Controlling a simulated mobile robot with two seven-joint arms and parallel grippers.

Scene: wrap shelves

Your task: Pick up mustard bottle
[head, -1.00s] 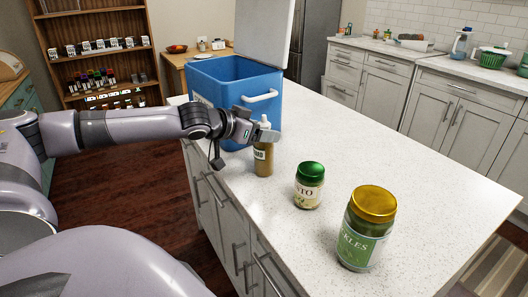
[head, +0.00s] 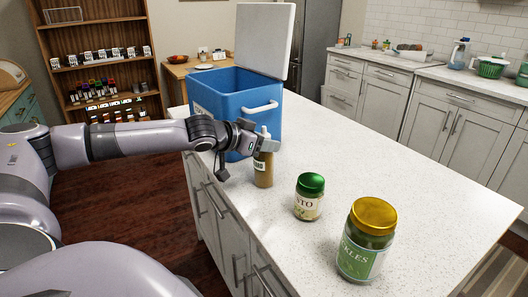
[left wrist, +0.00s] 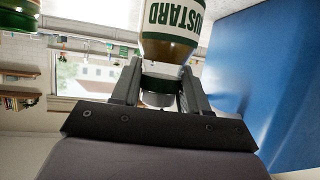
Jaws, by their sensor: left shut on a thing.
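The mustard bottle (head: 263,170) is brown-yellow with a white label and a pale cap. It stands upright on the white counter, in front of the blue cooler. My left gripper (head: 267,144) is shut on its upper part, just below the tip. In the left wrist view the bottle (left wrist: 172,22) appears upside down, with its cap end between the two fingers of my left gripper (left wrist: 160,88). Part of the bottle's top is hidden behind the fingers in the head view. My right gripper is not in view.
The blue cooler (head: 240,90) stands open close behind the bottle. A green-lidded pesto jar (head: 308,204) and a gold-lidded pickles jar (head: 362,255) stand to the right and nearer. The counter (head: 420,190) is clear on its right side.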

